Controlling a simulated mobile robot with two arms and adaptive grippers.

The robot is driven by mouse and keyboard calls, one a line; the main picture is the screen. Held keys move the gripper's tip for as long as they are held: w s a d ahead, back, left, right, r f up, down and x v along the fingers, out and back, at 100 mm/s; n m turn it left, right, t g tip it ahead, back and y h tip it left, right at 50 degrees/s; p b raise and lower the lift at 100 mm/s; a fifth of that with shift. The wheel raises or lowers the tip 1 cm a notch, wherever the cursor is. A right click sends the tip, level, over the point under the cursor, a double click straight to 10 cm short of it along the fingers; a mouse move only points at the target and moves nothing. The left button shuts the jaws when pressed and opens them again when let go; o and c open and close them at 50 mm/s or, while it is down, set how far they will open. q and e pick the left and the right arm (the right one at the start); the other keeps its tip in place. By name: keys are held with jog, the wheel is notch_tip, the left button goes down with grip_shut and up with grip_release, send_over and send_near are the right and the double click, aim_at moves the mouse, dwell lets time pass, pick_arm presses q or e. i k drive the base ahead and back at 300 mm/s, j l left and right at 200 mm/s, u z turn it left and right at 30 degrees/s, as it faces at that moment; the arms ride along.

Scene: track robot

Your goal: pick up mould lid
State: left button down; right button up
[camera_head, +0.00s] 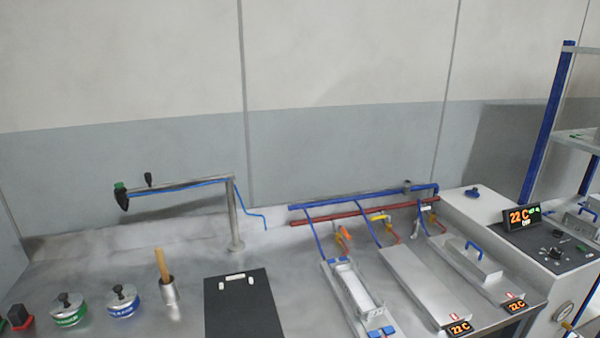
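A flat metal piece with a blue arched handle (474,249), which looks like the mould lid, lies on the right-hand metal plate (500,290) of the bench. A long open metal mould (352,285) with blue fittings at both ends sits on the left-hand plate, with a pale strip inside. The middle plate (425,285) is bare. Another metal piece with a blue handle (588,211) is partly cut off at the right edge, and I cannot tell if it is a lid. Neither of my grippers is in view.
Blue and red pipes (360,205) with valves run behind the plates. A metal post with a swing arm (234,215), a black board (237,305), round lidded pots (122,302) and a wooden-handled tool (162,265) stand to the left.

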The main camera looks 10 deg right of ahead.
aim_at(470, 254)
jog(key=z, duration=1.45)
